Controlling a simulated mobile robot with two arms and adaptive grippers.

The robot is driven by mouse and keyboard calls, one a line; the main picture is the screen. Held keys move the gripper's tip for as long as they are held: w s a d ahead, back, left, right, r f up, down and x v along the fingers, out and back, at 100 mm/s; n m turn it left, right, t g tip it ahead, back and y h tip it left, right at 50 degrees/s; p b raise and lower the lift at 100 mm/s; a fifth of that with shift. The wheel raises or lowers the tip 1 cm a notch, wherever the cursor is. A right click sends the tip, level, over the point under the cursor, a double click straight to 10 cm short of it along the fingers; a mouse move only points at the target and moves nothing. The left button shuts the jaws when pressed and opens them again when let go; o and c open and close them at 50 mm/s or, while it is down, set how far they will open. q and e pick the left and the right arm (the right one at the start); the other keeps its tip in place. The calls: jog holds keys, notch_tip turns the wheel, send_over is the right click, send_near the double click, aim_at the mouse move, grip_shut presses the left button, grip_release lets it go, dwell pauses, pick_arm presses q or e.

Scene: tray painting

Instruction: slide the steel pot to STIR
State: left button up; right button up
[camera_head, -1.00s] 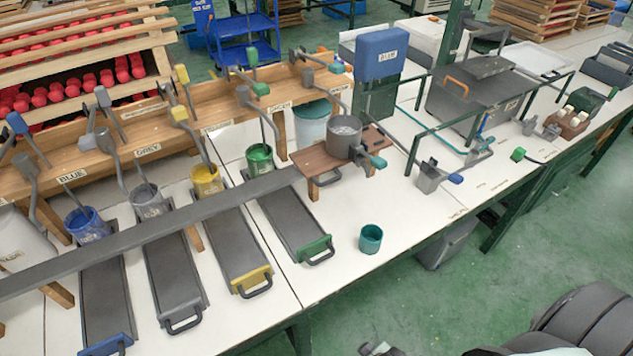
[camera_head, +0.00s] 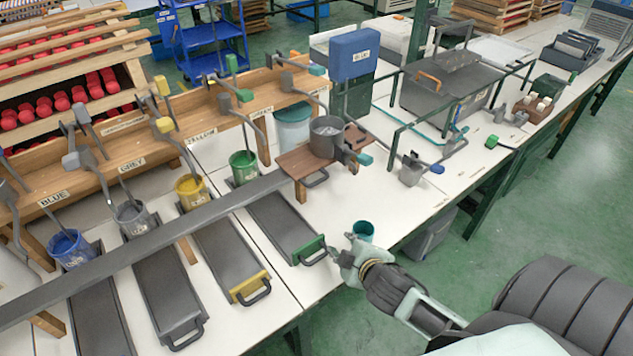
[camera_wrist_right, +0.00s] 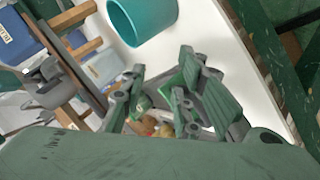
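The steel pot (camera_head: 325,138) stands upright on a small raised wooden stand (camera_head: 296,161) at the middle of the table, with a dark handle on its right side. My right gripper (camera_head: 340,255) is over the table's front edge, between the green-handled tray and a teal cup (camera_head: 363,230), well apart from the pot. In the right wrist view my gripper (camera_wrist_right: 160,75) has its fingers spread with nothing held between them, and the teal cup (camera_wrist_right: 142,20) is just beyond. No STIR label can be read. My left gripper is not in view.
Trays with blue, grey, yellow and green (camera_head: 243,167) paint pots line the left, under a long grey bar (camera_head: 150,235). A blue box (camera_head: 354,55) stands behind the pot. A lever with a blue knob (camera_head: 437,169) is at its right.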

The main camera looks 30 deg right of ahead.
aim_at(319, 180)
jog(key=w+d+r+n+t+y, duration=0.3)
jog(key=w+r+n+t+y, duration=0.15)
jog(key=w+r+n, duration=0.6)
jog(key=shift+t, duration=0.25)
jog(key=shift+f+p+x, duration=0.2)
jog(key=shift+x, duration=0.95)
jog(key=shift+f+p+x, duration=0.2)
jog(key=shift+p+x, duration=0.05)
jog(key=shift+x, duration=0.85)
jog(key=shift+f+p+x, duration=0.15)
jog(key=shift+p+x, duration=0.05)
jog(key=shift+x, duration=0.95)
jog(key=shift+s+a, duration=0.15)
jog(key=shift+c, duration=0.6)
grip_shut()
